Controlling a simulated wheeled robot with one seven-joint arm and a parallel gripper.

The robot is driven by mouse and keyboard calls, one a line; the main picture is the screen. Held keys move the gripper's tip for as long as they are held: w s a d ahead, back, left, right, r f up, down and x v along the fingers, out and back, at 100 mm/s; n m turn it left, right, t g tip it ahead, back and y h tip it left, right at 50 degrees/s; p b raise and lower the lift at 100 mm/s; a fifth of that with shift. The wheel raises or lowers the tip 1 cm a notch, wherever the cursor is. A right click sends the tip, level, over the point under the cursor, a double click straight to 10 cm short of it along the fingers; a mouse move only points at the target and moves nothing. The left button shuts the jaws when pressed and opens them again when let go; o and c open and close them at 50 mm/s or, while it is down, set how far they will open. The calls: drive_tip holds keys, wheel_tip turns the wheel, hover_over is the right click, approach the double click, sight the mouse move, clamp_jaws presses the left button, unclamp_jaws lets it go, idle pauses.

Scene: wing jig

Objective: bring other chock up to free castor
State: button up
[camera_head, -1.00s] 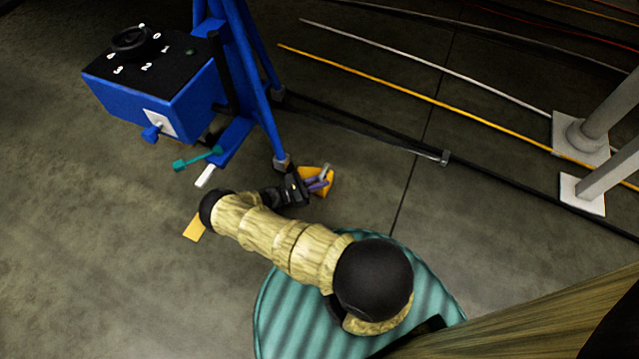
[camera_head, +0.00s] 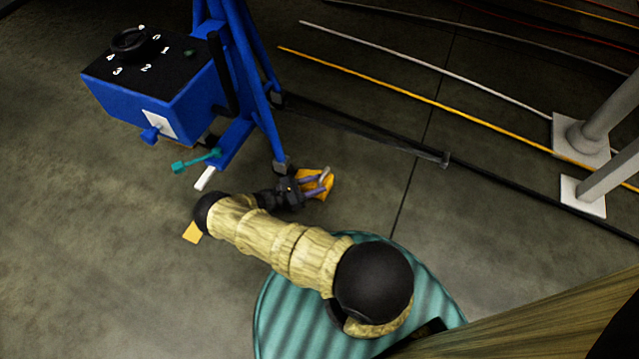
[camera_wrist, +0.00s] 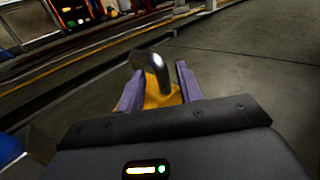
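The orange-yellow chock (camera_head: 318,187) lies on the floor beside the blue stand's near foot (camera_head: 282,163). It has a grey metal loop handle, which stands up in the wrist view (camera_wrist: 155,68). My gripper (camera_head: 314,184) is low at this chock. Its two purple fingers (camera_wrist: 160,88) are apart on either side of the handle, with visible gaps, so it is open. Another yellow piece (camera_head: 191,232), perhaps the other chock, lies on the floor left of my arm and is partly hidden by it. I cannot make out a castor clearly.
The blue stand (camera_head: 240,75) carries a blue box with a black numbered dial (camera_head: 130,42). A teal lever (camera_head: 197,160) and white-tipped bar stick out low. Cables cross the floor at the back, and grey posts (camera_head: 600,110) stand at right. Floor at left is clear.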

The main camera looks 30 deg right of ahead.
drive_tip(key=a+b, duration=0.1)
drive_tip(key=a, duration=0.2)
drive_tip(key=a+b, duration=0.2)
drive_tip(key=a, duration=0.1)
drive_tip(key=w+a+b, duration=0.1)
drive_tip(key=a, duration=0.2)
drive_tip(key=shift+w+a+f, duration=0.1)
drive_tip(key=shift+a+f, duration=0.1)
drive_tip(key=shift+a+r, duration=0.2)
drive_tip(key=shift+a, duration=0.3)
